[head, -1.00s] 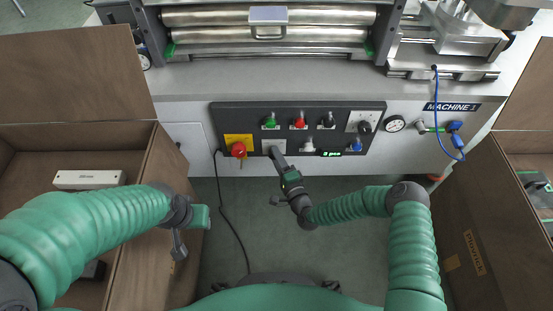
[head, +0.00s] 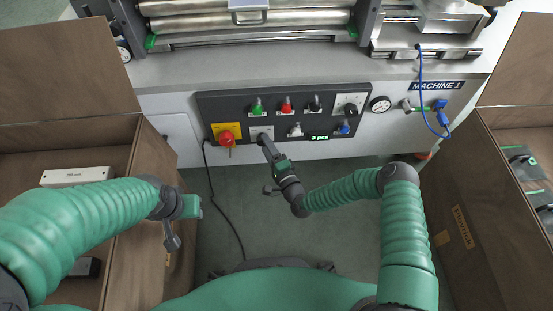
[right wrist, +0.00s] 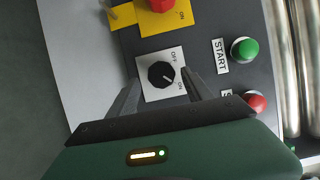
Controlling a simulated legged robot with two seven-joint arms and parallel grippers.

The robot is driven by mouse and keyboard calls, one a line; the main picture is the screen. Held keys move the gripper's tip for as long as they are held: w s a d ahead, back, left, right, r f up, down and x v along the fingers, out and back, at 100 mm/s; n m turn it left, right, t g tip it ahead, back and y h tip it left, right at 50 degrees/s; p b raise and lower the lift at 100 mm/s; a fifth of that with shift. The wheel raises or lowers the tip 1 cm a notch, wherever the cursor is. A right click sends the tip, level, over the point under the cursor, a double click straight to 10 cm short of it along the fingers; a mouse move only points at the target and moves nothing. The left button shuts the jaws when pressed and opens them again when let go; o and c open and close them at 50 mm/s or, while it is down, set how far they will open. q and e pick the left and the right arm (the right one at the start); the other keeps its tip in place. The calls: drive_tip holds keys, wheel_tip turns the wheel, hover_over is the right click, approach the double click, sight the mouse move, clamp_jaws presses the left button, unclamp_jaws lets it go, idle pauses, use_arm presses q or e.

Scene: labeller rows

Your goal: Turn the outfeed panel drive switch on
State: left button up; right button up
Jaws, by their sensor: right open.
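The dark control panel (head: 365,128) is on the front of the machine. A black rotary switch (right wrist: 161,74) on a white plate marked OFF and ON shows in the right wrist view; its white mark points toward ON. My right gripper (right wrist: 165,97) is open, with one finger on each side of this switch; contact cannot be told. In the head view my right gripper (head: 263,139) reaches the lower-left plate (head: 257,131) and hides its switch. Another black rotary switch (head: 351,109) is at the panel's upper right. My left gripper (head: 173,241) hangs by the left box, its jaws unclear.
A red emergency button (head: 226,140) on yellow sits just left of the plate. The green START button (right wrist: 244,49) and a red button (right wrist: 255,101) are close by. Open brown boxes stand left (head: 150,190) and right (head: 455,215). A black cable (head: 221,208) hangs below the panel.

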drive_tip(key=p+v, duration=0.5)
drive_tip(key=v, duration=1.1)
drive_tip(key=shift+p, duration=0.35)
drive_tip(key=shift+w, duration=0.1)
